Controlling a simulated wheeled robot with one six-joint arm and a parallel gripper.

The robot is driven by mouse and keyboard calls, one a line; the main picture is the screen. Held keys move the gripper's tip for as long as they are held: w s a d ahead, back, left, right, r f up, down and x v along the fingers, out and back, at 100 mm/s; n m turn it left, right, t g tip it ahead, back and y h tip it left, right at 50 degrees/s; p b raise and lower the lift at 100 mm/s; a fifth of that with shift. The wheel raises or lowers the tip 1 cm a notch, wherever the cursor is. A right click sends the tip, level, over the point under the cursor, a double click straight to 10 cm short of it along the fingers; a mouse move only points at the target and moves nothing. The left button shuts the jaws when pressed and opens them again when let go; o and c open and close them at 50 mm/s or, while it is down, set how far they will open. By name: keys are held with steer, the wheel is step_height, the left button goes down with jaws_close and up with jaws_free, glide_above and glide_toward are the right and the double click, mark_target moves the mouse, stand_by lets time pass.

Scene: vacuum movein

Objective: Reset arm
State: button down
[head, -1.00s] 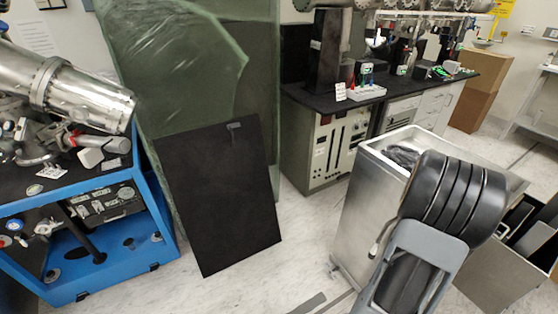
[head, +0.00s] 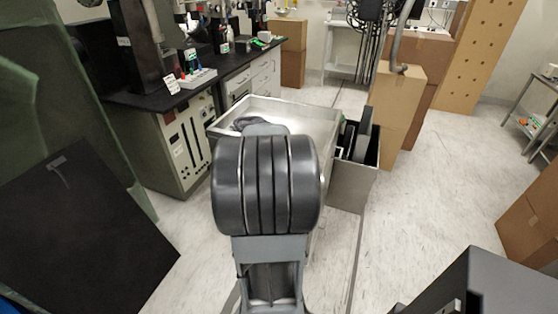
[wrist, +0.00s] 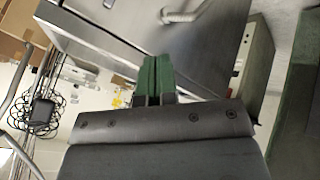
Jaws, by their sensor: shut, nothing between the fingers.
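My arm (head: 266,185) shows in the lower middle of the head view as a thick black rounded joint above a grey link. It is in front of a metal cart with a tray top. My gripper is hidden behind the arm in that view. In the wrist view, my gripper (wrist: 155,78) shows two green fingers pressed together beyond a dark bar. It is shut and empty. Grey metal of the cart (wrist: 115,45) lies behind the fingers; I cannot tell the distance.
A metal tray top (head: 310,118) and an open bin (head: 350,185) with dark panels stand just beyond my arm. A black bench (head: 130,97) is at the left, with a dark panel (head: 75,230) leaning in front. Cardboard boxes (head: 398,105) stand behind. Floor (head: 430,190) is clear at the right.

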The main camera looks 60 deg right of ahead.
steer(key=shift+s+a+r+p, duration=0.15)
steer(key=shift+s+a+r, duration=0.2)
steer(key=shift+r, duration=0.3)
steer(key=shift+s+a+r+p, duration=0.15)
steer(key=shift+s+a+r, duration=0.1)
steer(key=shift+s+r, duration=0.25)
steer(key=shift+w+r, duration=0.1)
steer(key=w+a+r+n+y+p, duration=0.1)
steer(key=a+r+n+y+p, duration=0.1)
steer(key=a, duration=1.6)
steer(key=w+a+r+n+t+y+p, duration=0.1)
steer(key=a+r+n+y+p, duration=0.2)
steer(key=a, duration=1.5)
step_height(320, 180, up, 2)
steer(key=shift+w+r+y, duration=0.15)
steer(key=shift+w+y, duration=0.05)
steer(key=shift+y, duration=0.8)
